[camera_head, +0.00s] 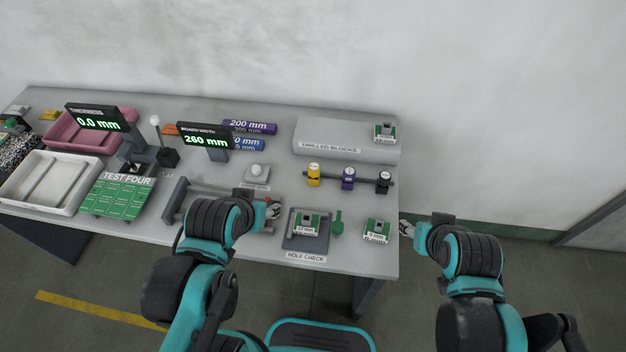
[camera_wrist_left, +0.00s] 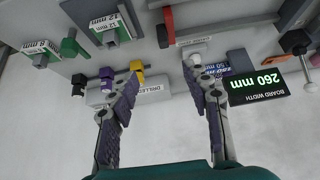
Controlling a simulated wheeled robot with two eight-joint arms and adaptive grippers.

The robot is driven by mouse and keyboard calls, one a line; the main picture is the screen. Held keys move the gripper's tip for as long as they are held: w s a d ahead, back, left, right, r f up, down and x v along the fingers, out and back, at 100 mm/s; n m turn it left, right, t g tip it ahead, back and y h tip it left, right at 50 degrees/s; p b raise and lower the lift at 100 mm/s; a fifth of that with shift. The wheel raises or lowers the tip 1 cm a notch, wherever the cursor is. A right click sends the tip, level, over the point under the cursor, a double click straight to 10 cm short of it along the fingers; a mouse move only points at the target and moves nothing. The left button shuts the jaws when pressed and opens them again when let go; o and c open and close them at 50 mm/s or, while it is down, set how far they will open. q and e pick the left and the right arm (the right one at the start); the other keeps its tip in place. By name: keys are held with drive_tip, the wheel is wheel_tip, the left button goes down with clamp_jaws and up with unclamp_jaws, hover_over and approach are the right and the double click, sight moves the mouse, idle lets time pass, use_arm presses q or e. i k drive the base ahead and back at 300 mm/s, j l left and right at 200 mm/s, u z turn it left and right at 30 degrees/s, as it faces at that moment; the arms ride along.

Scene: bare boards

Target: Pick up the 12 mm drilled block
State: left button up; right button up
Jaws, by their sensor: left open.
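The 12 mm drilled block (camera_head: 308,226), green and white with a grey top piece, sits on the dark hole check plate (camera_head: 292,240) at the table's front. In the left wrist view the 12 mm block (camera_wrist_left: 111,32) is at the upper left, apart from the fingers. My left gripper (camera_head: 270,208) is open and empty, left of the block. In the left wrist view its two fingers (camera_wrist_left: 162,75) are spread, with nothing between them. My right gripper (camera_head: 406,228) is off the table's right edge; its finger gap is unclear.
A green-handled piece (camera_head: 338,221) stands right beside the plate. A similar drilled block (camera_head: 377,230) is further right, and another (camera_head: 385,131) is on the grey drilled blocks stand (camera_head: 345,137). A rack holds yellow, purple and black gauges (camera_head: 348,179). A grey fixture (camera_head: 178,198) is left.

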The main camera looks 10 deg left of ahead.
sight(304, 224)
drive_tip(key=j+z, duration=0.4)
drive_tip(key=j, duration=0.15)
drive_tip(key=j+z, duration=0.4)
drive_tip(key=j, duration=0.15)
drive_tip(key=j+z, duration=0.35)
drive_tip(key=j, duration=0.2)
drive_tip(key=k, duration=0.05)
